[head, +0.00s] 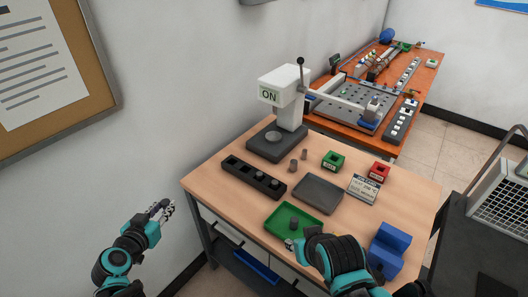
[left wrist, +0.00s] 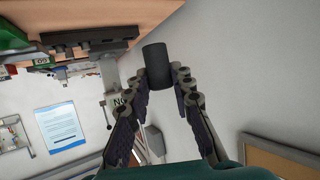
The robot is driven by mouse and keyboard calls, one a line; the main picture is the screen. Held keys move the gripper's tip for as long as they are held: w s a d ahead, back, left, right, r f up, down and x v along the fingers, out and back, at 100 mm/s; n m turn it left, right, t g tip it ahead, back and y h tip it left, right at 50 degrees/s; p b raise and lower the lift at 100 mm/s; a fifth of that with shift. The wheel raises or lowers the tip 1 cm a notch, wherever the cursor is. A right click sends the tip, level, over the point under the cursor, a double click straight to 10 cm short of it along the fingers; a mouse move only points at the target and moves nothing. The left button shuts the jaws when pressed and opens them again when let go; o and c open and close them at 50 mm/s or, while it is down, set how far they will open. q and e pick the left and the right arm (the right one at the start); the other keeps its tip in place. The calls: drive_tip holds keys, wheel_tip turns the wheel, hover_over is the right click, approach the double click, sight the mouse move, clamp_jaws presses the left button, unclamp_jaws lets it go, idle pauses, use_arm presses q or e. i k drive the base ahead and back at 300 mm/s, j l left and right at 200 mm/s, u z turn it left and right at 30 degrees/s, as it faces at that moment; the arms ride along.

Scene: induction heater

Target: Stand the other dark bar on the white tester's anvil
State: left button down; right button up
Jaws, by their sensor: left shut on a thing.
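The white tester (head: 284,92), marked ON, stands at the table's back left on a dark base. Its round grey anvil (head: 273,136) looks bare. My left gripper (head: 164,207) is out past the table's left edge, low and well apart from the tester. In the left wrist view, my left gripper (left wrist: 160,82) is shut on a dark bar (left wrist: 157,62) that sticks out beyond the fingertips.
A black rack (head: 253,178) with bars in it lies in front of the tester. The green tray (head: 272,217) holds a dark bar. A grey tray (head: 318,194), green and red boxes (head: 333,161), a display (head: 363,188) and a blue block (head: 389,246) take up the right side.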

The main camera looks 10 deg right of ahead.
sight(274, 136)
drive_tip(key=i+j+z, duration=0.1)
drive_tip(key=z, duration=1.7)
drive_tip(key=j+z, duration=0.1)
drive_tip(key=j, duration=0.3)
drive_tip(key=k+j+z, duration=0.1)
drive_tip(key=j, duration=0.35)
drive_tip(key=k+j+z, duration=0.1)
drive_tip(key=j, duration=0.3)
